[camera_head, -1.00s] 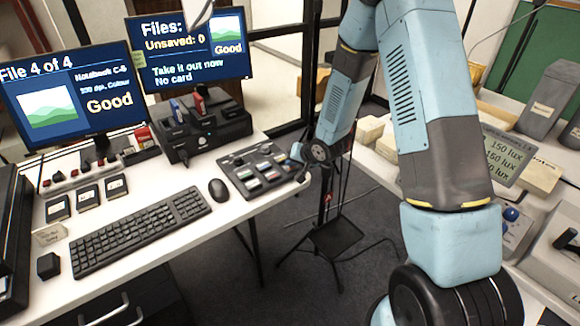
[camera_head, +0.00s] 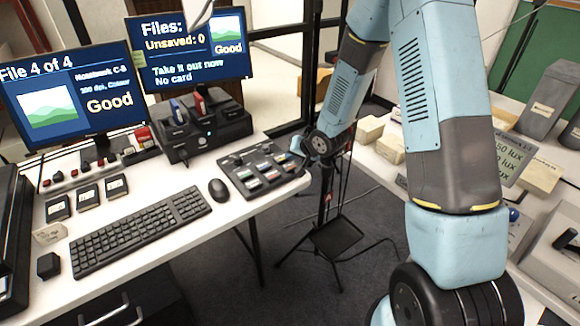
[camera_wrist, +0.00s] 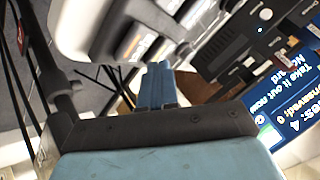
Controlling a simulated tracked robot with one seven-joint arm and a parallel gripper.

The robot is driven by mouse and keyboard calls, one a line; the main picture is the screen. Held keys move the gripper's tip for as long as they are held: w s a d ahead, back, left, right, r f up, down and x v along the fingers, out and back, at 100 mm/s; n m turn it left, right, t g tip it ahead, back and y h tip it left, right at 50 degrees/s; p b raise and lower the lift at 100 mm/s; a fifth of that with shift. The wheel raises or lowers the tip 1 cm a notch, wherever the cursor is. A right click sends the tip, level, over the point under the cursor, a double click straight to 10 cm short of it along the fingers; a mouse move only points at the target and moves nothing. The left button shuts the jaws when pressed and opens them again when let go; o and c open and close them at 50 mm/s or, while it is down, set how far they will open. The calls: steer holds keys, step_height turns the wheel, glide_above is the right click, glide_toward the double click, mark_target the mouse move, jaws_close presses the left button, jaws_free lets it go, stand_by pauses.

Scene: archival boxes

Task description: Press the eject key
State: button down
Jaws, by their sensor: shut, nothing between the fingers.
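A dark key panel (camera_head: 263,168) with rows of coloured and pale keys lies on the right end of the white desk. Its labels are too small to read, so I cannot tell which key is the eject key. In the wrist view the panel (camera_wrist: 140,40) is blurred and cut off. My gripper (camera_head: 297,146) is at the panel's right back corner, mostly hidden by my wrist. In the wrist view its blue fingers (camera_wrist: 156,85) are together and empty. I cannot tell whether they touch anything.
A black dock (camera_head: 200,128) with blue and red sticks stands behind the panel. The right monitor (camera_head: 190,50) reads "Take it out now, No card". A mouse (camera_head: 218,190) and keyboard (camera_head: 140,230) lie left of the panel. A gap separates the desk from the right-hand table.

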mark_target(292, 167)
steer(key=shift+r, duration=2.1)
